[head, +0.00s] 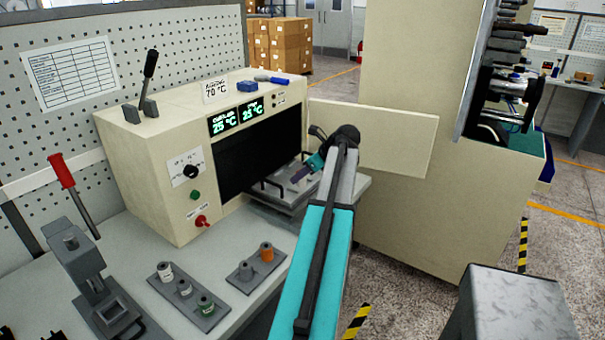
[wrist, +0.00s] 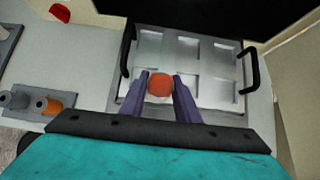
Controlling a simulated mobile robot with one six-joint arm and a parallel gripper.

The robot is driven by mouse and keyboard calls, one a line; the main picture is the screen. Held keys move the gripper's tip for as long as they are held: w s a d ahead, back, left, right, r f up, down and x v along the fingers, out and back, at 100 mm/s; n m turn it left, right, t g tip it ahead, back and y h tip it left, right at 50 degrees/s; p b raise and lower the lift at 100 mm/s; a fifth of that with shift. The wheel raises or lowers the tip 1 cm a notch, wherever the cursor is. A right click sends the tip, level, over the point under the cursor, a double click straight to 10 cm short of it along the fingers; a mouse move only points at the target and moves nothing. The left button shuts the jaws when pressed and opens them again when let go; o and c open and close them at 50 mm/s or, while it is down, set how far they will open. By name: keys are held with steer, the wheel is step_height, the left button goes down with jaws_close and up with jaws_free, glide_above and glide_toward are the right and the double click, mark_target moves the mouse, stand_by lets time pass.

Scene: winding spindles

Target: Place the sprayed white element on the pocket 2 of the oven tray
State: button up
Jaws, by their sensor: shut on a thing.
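My gripper (wrist: 160,92) is shut on a small round element (wrist: 159,83) with an orange-red top and a paler patch at its lower edge. In the wrist view the element is seen over the near middle part of the metal oven tray (wrist: 237,103); whether it touches the tray cannot be told. The tray has several shallow square pockets in two rows and a black handle on each side. In the head view my gripper (head: 302,172) is over the tray (head: 268,200) at the oven mouth; the element is not distinguishable there. Pocket numbers are not visible.
The cream oven (head: 150,160) stands open, its door (head: 395,140) swung out to the right. On the bench are a holder (head: 190,297) with white, grey and green elements, a holder (head: 245,275) with an orange element, and a red-handled lever press (head: 75,250).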

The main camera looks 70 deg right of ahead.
steer(key=shift+w+d+f+p, duration=0.1)
steer(key=shift+w+d+p, duration=0.2)
steer(key=shift+d, duration=0.8)
steer(key=shift+w+d+f+p, duration=0.1)
steer(key=shift+w+d+p, duration=0.25)
steer(key=shift+d, duration=0.8)
steer(key=shift+w+d+f+p, duration=0.1)
steer(key=shift+w+d+p, duration=0.2)
steer(key=shift+d, duration=0.8)
steer(key=shift+f, duration=0.15)
steer(key=shift+f+p, duration=0.8)
steer(key=shift+f, duration=0.8)
steer(key=o, duration=1.1)
steer(key=shift+s, duration=0.1)
steer(key=shift+o, duration=0.2)
steer(key=b+v, duration=0.3)
steer(key=v, duration=0.9)
